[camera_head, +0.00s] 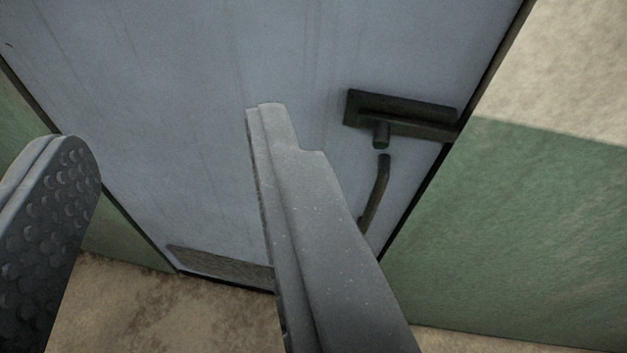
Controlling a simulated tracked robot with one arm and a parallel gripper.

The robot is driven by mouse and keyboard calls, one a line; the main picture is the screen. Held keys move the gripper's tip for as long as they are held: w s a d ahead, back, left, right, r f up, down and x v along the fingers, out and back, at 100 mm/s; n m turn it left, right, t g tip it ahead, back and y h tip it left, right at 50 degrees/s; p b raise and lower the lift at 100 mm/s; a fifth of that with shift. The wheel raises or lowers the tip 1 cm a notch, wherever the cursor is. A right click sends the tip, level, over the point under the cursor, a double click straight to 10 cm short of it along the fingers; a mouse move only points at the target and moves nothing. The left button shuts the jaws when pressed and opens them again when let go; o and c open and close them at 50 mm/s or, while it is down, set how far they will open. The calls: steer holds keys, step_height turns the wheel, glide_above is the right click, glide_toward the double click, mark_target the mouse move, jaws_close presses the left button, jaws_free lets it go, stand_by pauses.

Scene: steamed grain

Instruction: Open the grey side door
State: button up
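The grey side door (190,110) fills the upper middle of the view, tilted in the picture, and looks shut in its frame. A dark latch plate (405,110) with a short round stub sits near its right edge. A dark lever handle (376,190) hangs down just below the stub, and its lower end is partly hidden by my right finger. My gripper (180,130) is open, with one finger at the left and one in the middle. Nothing is seen between the fingers. The handle lies to the right of both fingers, outside the gap.
A green and cream wall (530,220) stands right of the door, and a green wall strip (125,235) shows at left. A dark kick plate (220,265) runs along the door's bottom. The brown floor (150,315) in front looks clear.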

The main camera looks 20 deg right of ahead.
steer(key=w+a+f+m+h+b, duration=0.1)
steer(key=w+f+b, duration=0.1)
steer(key=w+f, duration=0.45)
steer(key=w+a+f+m+b, duration=0.1)
steer(key=w+f, duration=0.2)
steer(key=f, duration=0.6)
steer(key=m+h+b, duration=0.5)
steer(key=h+b, duration=0.2)
steer(key=h, duration=0.3)
glide_toward(373, 203)
steer(key=shift+g, duration=0.4)
steer(key=shift+r+x, duration=0.15)
steer(key=shift+x, duration=2.65)
steer(key=shift+r+x, duration=0.1)
steer(key=shift+x, duration=2.65)
steer(key=shift+a, duration=0.1)
jaws_close()
